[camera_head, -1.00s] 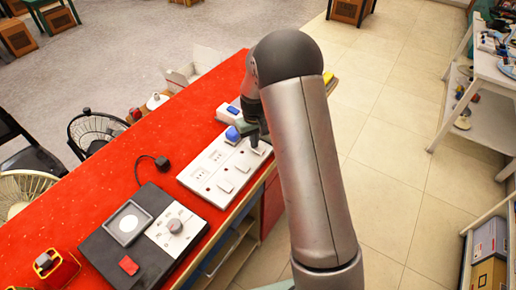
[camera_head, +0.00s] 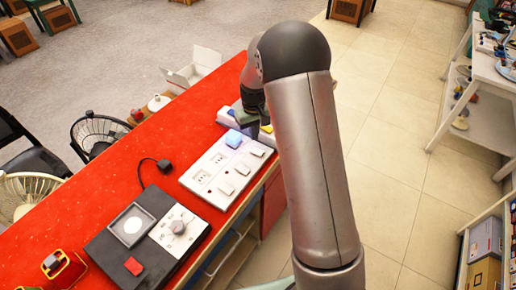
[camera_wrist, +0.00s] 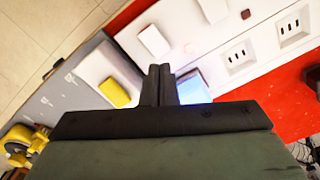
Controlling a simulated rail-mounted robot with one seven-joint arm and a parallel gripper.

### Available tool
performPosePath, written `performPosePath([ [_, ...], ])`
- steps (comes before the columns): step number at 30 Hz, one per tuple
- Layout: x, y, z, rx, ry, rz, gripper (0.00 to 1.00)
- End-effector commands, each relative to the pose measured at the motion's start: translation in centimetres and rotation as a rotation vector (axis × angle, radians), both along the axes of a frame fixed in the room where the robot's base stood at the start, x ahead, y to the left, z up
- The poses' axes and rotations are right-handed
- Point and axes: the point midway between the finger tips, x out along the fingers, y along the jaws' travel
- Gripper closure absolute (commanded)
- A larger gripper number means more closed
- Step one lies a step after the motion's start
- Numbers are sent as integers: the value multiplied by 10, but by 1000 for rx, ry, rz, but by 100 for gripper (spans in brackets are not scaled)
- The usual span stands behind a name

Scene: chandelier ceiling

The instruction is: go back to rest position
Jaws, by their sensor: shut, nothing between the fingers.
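My gripper shows in the wrist view (camera_wrist: 160,82) with its two dark fingers pressed together and nothing between them. In the head view my gripper (camera_head: 266,126) is partly hidden by my arm and hangs over the far end of the white socket panel. The white panel (camera_head: 207,173) lies on the red table with sockets and several white switches. A blue lit button (camera_head: 234,138) sits at its far end, just left of my gripper; it also shows in the wrist view (camera_wrist: 193,88), beside the fingertips.
The red table (camera_head: 110,195) also holds a black box with a dial (camera_head: 140,235), a black plug (camera_head: 163,166) and a red and yellow item (camera_head: 62,268). A yellow button (camera_wrist: 115,92) is near the fingers. Chairs stand left; tiled floor is open to the right.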

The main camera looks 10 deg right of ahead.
Motion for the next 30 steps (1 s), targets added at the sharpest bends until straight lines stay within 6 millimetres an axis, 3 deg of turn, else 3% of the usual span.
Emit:
performPosePath([
  [4, 0, 0, 13, 0, 0, 0, 100],
  [19, 0, 0, 13, 0, 0, 0, 100],
  [22, -6, 0, 21, 3, -3, -6, 100],
  [26, -35, 0, 56, 10, -17, -33, 100],
  [30, -97, 1, 104, 21, -34, -81, 100],
])
